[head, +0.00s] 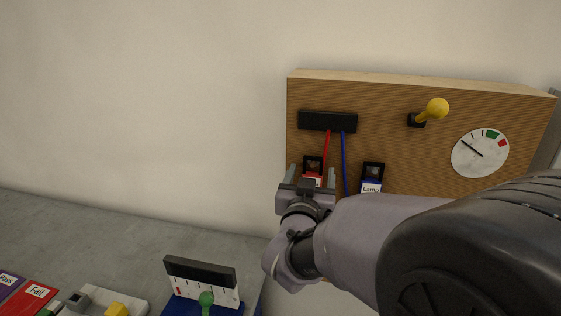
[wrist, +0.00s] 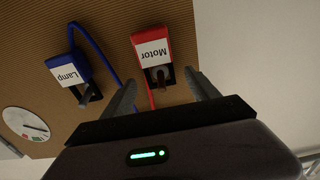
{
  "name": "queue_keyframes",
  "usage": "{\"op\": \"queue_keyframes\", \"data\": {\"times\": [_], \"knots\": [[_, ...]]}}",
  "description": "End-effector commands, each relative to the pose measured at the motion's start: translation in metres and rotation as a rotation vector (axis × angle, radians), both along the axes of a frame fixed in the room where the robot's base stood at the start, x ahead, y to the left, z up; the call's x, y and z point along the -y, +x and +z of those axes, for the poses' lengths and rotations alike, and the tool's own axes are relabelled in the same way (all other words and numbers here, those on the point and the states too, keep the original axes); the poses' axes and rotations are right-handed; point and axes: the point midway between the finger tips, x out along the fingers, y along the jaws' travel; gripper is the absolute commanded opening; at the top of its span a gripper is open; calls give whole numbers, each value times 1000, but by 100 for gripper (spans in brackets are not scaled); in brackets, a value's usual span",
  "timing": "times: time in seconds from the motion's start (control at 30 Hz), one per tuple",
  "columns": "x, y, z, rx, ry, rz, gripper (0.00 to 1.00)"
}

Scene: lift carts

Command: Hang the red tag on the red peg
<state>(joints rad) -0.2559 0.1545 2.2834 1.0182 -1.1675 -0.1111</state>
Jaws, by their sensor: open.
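The red block labelled "Motor" (wrist: 151,48), the only tag-like red thing I see, is on the brown board. It shows upside down in the wrist view, with a dark square piece (wrist: 161,78) holding a brownish stub at one end. In the head view the red block (head: 313,181) is partly hidden behind my gripper (head: 312,174). A red cord (head: 326,145) runs from the black bar towards it. My gripper is open, its fingers apart on either side of the block's dark end, with nothing held. I cannot make out a separate red peg.
A blue block labelled "Lamp" (head: 371,185) is close on the right in the head view, with a blue cord (head: 343,150). A black bar (head: 328,122), yellow knob (head: 436,108) and dial (head: 480,153) are on the board (head: 390,100). A slider panel (head: 202,281) is lower left.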

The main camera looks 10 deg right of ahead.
Motion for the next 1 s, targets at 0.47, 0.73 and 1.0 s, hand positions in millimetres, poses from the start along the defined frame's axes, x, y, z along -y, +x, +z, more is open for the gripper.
{"op": "queue_keyframes", "data": {"times": [0.47,0.73,1.0], "knots": [[7,21,0,0,1,1,48],[7,21,0,0,1,1,3],[7,21,6,1,2,1,3]]}}
